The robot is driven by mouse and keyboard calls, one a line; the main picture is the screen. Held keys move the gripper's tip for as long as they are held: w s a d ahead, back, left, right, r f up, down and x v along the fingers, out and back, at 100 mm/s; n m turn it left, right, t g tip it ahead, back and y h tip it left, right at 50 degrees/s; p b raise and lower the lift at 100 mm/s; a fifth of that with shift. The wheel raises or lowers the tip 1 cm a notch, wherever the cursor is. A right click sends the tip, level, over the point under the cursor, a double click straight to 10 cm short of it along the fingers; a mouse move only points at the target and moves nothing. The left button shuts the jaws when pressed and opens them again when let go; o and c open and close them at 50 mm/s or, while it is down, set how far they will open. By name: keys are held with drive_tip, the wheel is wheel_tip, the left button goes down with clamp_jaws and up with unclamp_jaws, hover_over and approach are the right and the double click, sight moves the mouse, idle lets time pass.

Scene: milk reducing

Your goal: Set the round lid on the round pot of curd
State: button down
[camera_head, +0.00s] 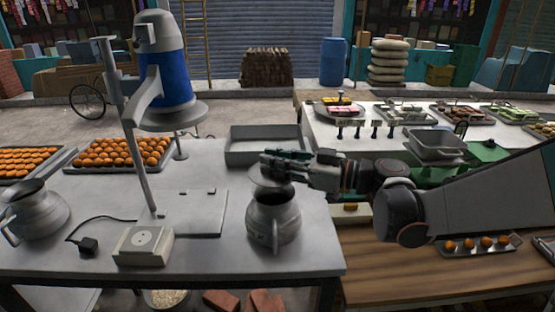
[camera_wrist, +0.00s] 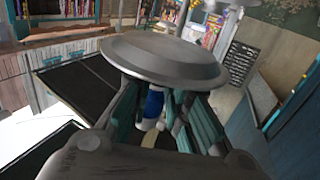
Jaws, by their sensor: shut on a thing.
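A round grey metal pot (camera_head: 274,222) with a side handle stands upright near the right front of the grey table. Its dark mouth shows partly; the contents cannot be made out. My gripper (camera_head: 284,160) reaches in from the right, just above the pot. It is shut on the round grey lid (camera_head: 264,184), which hangs over the left and back part of the mouth. In the wrist view the lid (camera_wrist: 165,58) is a wide disc across the fingertips (camera_wrist: 165,105). Whether the lid touches the pot rim cannot be told.
A second metal pot (camera_head: 34,215) stands at the table's left. A blue machine on a stand (camera_head: 168,75), a white socket box (camera_head: 143,246) and a flat plate (camera_head: 195,212) lie left of the pot. A grey rectangular tray (camera_head: 262,152) sits behind it. Trays of orange balls (camera_head: 118,152) are at back left.

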drive_tip(key=shift+f+b, duration=1.7)
drive_tip(key=shift+f, duration=0.75)
drive_tip(key=c, duration=1.4)
unclamp_jaws()
drive_tip(key=shift+c, duration=0.2)
drive_tip(key=o, duration=0.5)
